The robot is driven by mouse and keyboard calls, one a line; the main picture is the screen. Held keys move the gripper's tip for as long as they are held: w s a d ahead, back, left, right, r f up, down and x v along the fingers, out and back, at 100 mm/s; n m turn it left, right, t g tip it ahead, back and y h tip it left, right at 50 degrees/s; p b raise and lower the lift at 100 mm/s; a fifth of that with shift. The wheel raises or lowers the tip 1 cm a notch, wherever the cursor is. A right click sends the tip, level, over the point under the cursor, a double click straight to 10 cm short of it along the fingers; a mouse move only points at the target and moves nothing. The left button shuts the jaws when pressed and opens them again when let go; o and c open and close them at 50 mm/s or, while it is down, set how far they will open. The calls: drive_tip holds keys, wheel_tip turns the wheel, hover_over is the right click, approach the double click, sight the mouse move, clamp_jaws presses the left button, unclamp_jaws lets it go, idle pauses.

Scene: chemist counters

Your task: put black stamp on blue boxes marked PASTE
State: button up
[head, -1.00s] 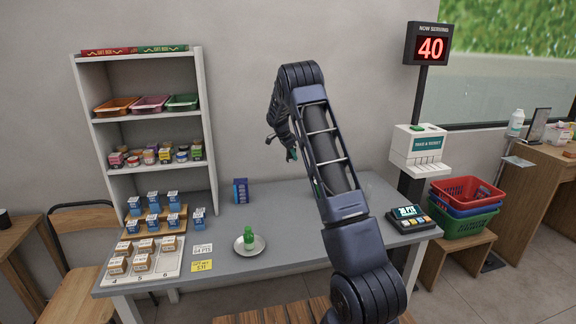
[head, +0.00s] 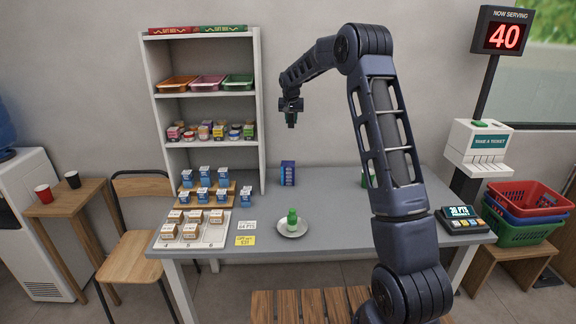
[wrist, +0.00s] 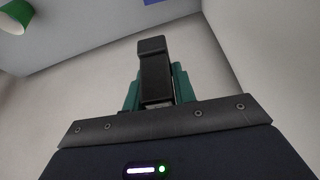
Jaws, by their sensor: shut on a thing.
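My gripper (head: 291,120) hangs above the back of the grey counter, pointing down. It is shut on a small dark thing that I take to be the black stamp. In the wrist view a black block (wrist: 153,75) stands between teal pieces; its stamping face is hidden. Several small blue-and-white boxes (head: 204,174) stand in rows on a wooden stepped stand at the counter's left, left of and below my gripper. Another small box (head: 242,199) stands just right of the stand. A taller blue box (head: 288,173) stands near the wall, below my gripper. No PASTE marking is readable.
Brown boxes (head: 196,217) sit on a pale tray in front of the stand. A shelf unit (head: 259,110) rises behind the boxes. A keypad device (head: 462,219) is at right. The middle counter is largely clear.

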sight(288, 163)
drive_tip(key=shift+s+a+r+n, duration=0.1)
drive_tip(key=shift+a+r+n, duration=0.2)
drive_tip(key=shift+a+n, duration=0.3)
drive_tip(key=f, duration=1.9)
drive_tip(key=shift+a+f, duration=0.2)
drive_tip(key=shift+f, duration=0.2)
drive_tip(key=o, duration=0.9)
drive_tip(key=shift+f, duration=0.1)
drive_tip(key=shift+o, duration=0.4)
